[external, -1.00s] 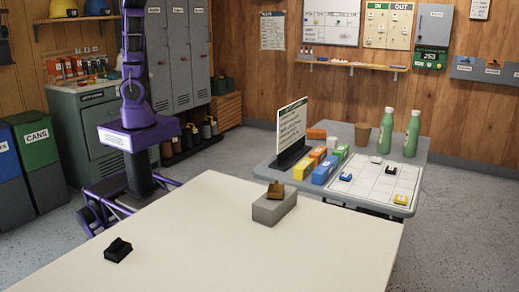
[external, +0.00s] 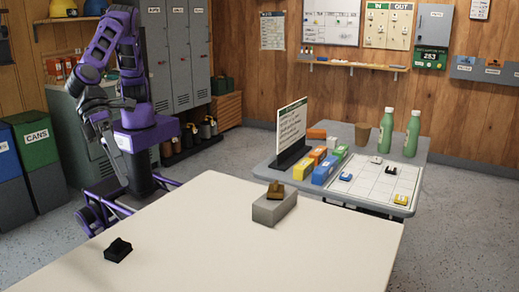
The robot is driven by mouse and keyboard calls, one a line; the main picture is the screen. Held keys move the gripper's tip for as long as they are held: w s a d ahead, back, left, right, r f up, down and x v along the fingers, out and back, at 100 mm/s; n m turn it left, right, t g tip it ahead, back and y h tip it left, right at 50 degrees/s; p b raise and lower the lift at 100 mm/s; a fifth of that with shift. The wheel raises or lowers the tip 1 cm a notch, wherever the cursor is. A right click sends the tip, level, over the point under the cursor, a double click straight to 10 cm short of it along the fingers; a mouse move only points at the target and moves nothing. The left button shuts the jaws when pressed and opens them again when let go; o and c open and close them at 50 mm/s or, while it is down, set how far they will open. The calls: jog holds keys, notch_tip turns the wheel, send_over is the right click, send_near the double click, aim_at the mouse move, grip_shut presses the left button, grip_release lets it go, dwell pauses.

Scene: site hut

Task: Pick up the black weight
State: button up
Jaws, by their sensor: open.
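The black weight (external: 118,251) is a small dark block with a raised top part. It sits on the near left of the pale table (external: 215,255), close to its left edge. My gripper (external: 121,146) is at the left, beyond the table's far left edge and in front of my own column. It points downward, well apart from the black weight. It is open, and I see nothing held in it.
A grey block (external: 274,208) with a brown weight (external: 276,189) on top stands at the table's far right. A grey side table (external: 416,149) behind holds green bottles (external: 412,134), coloured boxes and a sign. The middle of the pale table is clear.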

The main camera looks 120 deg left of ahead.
jog(key=s+d+f+m+t+y, duration=0.1)
jog(key=s+f+m, duration=0.1)
jog(key=s+f, duration=0.3)
jog(key=s+d+f+m+y, duration=0.1)
jog(key=s+f+m, duration=0.2)
jog(key=s+f, duration=0.2)
jog(key=s+d+f+m+t+y, duration=0.1)
jog(key=s+f+m+y, duration=0.1)
jog(key=s+f, duration=0.4)
jog(key=shift+s+d+m+t, duration=0.3)
jog(key=shift+s+d+m, duration=0.1)
jog(key=shift+s, duration=0.25)
jog(key=s+m+t, duration=0.3)
jog(key=s, duration=0.2)
jog(key=b, duration=0.1)
send_near(117, 247)
jog(key=w+f, duration=0.1)
jog(key=w+a+f, duration=0.1)
jog(key=w, duration=0.1)
jog(key=shift+w+a+f, duration=0.15)
jog(key=shift+a+f, duration=0.05)
jog(key=shift+a, duration=0.05)
jog(key=shift+d+b+x, duration=0.2)
jog(key=shift+b+x, duration=0.25)
jog(key=shift+x, duration=2.25)
jog(key=shift+w+r, duration=0.1)
jog(key=shift+r, duration=0.15)
grip_shut()
